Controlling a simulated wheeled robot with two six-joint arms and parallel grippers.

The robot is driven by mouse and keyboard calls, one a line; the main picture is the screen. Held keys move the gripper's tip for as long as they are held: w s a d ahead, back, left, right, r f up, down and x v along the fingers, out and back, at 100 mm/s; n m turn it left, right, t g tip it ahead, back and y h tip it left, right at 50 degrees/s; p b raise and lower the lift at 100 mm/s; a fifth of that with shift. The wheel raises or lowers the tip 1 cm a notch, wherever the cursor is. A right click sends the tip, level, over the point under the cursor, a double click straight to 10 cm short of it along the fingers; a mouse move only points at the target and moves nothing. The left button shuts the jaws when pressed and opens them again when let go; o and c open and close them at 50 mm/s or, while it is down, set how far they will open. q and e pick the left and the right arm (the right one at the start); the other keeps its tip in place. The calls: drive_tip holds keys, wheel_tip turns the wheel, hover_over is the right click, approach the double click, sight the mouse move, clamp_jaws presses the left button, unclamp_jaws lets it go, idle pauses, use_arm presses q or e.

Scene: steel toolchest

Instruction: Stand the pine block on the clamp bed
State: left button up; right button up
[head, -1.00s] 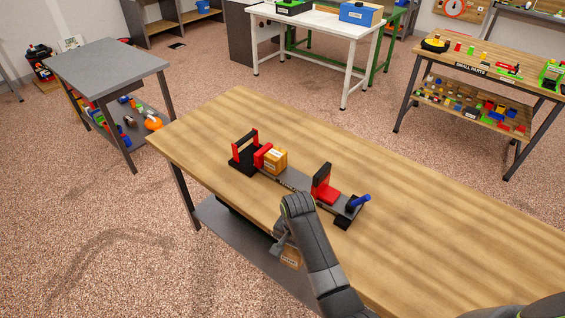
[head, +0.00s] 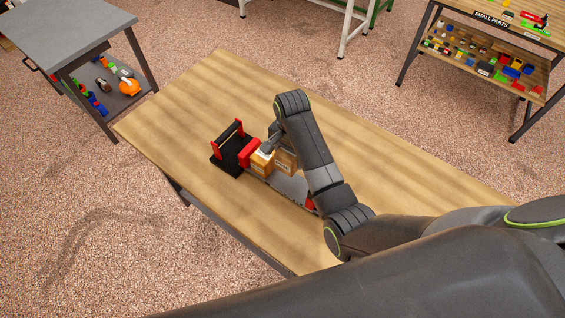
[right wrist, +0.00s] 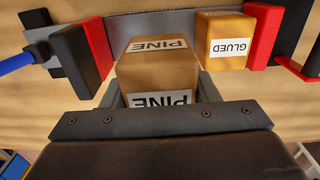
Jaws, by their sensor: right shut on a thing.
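The pine block (right wrist: 158,72), a tan wooden block with PINE labels, is between the fingers of my right gripper (right wrist: 159,88), which is shut on it. In the head view the pine block (head: 286,161) is over or at the clamp bed, beside the glued block (head: 262,164). I cannot tell whether it touches the bed. The grey clamp bed (right wrist: 190,20) runs behind it in the wrist view. The glued block (right wrist: 226,42) rests against a red jaw (right wrist: 263,38). The other red jaw (right wrist: 95,48) is left of the pine block, apart from it. My left gripper is out of view.
The clamp has a black end frame (head: 232,160) and a blue handle (right wrist: 18,62). The wooden bench top (head: 215,90) is clear around the clamp. A grey side table (head: 70,30) stands at the far left, and a small-parts bench (head: 490,50) at the far right.

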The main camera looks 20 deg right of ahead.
drive_tip(key=f, duration=0.1)
drive_tip(key=s+f, duration=0.1)
drive_tip(key=f, duration=0.1)
drive_tip(key=shift+s+a+f+p, duration=0.15)
drive_tip(key=shift+f+p, duration=0.15)
drive_tip(key=shift+f, duration=0.65)
drive_tip(key=f, duration=0.3)
drive_tip(key=shift+w+f, duration=0.25)
drive_tip(key=shift+f, duration=0.2)
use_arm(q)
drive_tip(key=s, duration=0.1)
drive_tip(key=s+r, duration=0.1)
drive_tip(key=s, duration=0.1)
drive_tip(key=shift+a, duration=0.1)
use_arm(e)
drive_tip(key=o, duration=1.1)
drive_tip(key=shift+r, duration=0.2)
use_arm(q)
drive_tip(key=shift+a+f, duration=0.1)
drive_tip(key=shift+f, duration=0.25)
use_arm(e)
wheel_tip(320, 180, up, 12)
drive_tip(key=shift+f, duration=0.1)
